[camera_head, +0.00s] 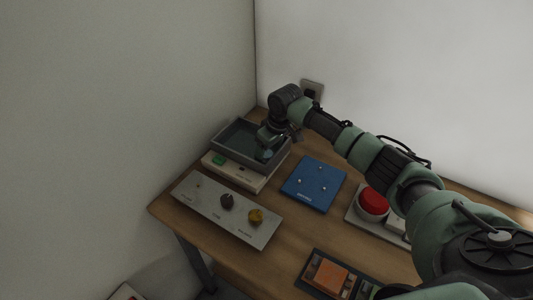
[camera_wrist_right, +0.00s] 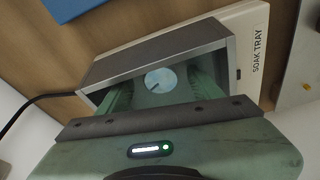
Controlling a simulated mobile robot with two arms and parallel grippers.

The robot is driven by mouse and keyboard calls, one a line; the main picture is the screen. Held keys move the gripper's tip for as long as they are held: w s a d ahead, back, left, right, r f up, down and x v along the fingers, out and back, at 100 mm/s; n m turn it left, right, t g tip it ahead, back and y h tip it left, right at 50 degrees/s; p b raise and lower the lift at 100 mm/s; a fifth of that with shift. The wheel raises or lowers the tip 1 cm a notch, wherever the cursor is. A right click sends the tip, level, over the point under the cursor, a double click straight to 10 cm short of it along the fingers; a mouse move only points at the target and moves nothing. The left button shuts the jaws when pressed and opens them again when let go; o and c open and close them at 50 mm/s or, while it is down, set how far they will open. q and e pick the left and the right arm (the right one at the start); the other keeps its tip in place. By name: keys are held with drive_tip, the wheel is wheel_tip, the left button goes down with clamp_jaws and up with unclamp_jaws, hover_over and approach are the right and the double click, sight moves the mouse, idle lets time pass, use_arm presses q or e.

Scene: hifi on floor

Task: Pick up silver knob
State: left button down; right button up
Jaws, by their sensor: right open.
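The silver knob (camera_wrist_right: 160,80) shows in the right wrist view as a round pale disc with a dark mark. It lies inside the grey-walled soak tray (camera_wrist_right: 166,45). My right gripper (camera_wrist_right: 162,92) is open, with one green finger on each side of the knob; I cannot tell whether either finger touches it. In the head view my right gripper (camera_head: 266,153) reaches down into the tray (camera_head: 229,153), and the knob cannot be made out there. My left gripper is not in view.
A silver panel (camera_head: 207,205) with a dark knob (camera_head: 227,201) and a gold knob (camera_head: 256,216) lies in front of the tray. A blue board (camera_head: 313,184) and a red button (camera_head: 373,201) are to the right. An orange block (camera_head: 331,274) is at the front.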

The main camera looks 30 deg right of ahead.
sight(268, 154)
drive_tip(key=shift+f, duration=0.1)
drive_tip(key=c, duration=1.4)
wheel_tip(268, 154, up, 20)
drive_tip(key=b, duration=0.3)
